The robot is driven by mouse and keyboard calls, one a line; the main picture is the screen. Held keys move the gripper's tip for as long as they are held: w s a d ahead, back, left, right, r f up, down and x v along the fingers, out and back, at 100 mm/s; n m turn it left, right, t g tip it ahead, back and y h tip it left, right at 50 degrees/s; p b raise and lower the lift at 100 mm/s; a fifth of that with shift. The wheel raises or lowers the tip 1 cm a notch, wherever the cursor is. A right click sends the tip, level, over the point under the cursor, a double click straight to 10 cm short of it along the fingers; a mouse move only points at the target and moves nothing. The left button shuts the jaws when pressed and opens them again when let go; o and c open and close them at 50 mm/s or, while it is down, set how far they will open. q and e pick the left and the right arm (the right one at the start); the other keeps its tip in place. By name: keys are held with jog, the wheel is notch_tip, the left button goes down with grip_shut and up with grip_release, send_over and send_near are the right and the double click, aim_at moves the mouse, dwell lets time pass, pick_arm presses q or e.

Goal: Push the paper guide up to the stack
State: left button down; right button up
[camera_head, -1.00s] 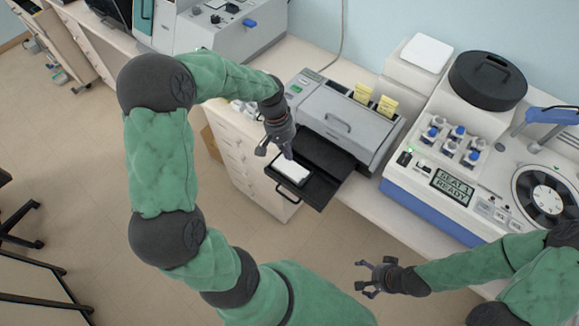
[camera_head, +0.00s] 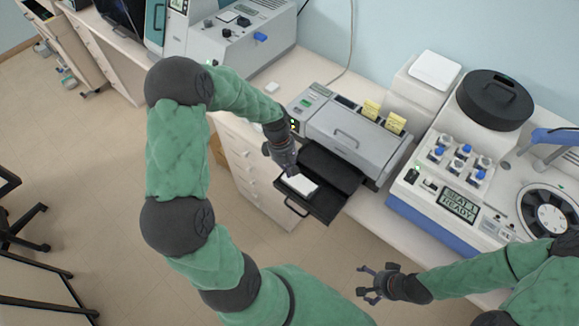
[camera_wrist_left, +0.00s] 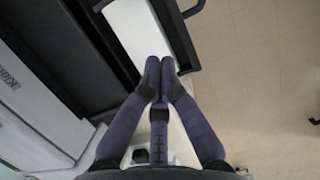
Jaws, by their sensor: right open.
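A white paper stack (camera_head: 301,184) lies in the black pulled-out tray (camera_head: 325,207) of a grey printer (camera_head: 345,130). My right gripper (camera_head: 366,284) is open and empty, away from the printer.
A white and blue machine (camera_head: 450,190) with a screen, blue-capped bottles and a round black lid stands right of the printer. A grey device (camera_head: 240,40) stands to the left. Floor is open in front of the drawers (camera_head: 245,165).

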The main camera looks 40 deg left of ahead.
aim_at(295, 187)
pick_arm(q)
jog(key=x, duration=0.6)
jog(key=shift+d+f, duration=0.1)
jog(key=shift+d, duration=0.05)
jog(key=shift+s+d, duration=0.1)
jog(key=shift+d, duration=1.7)
jog(key=shift+s+d, duration=0.1)
jog(key=shift+d, duration=0.45)
jog(key=shift+a, duration=0.1)
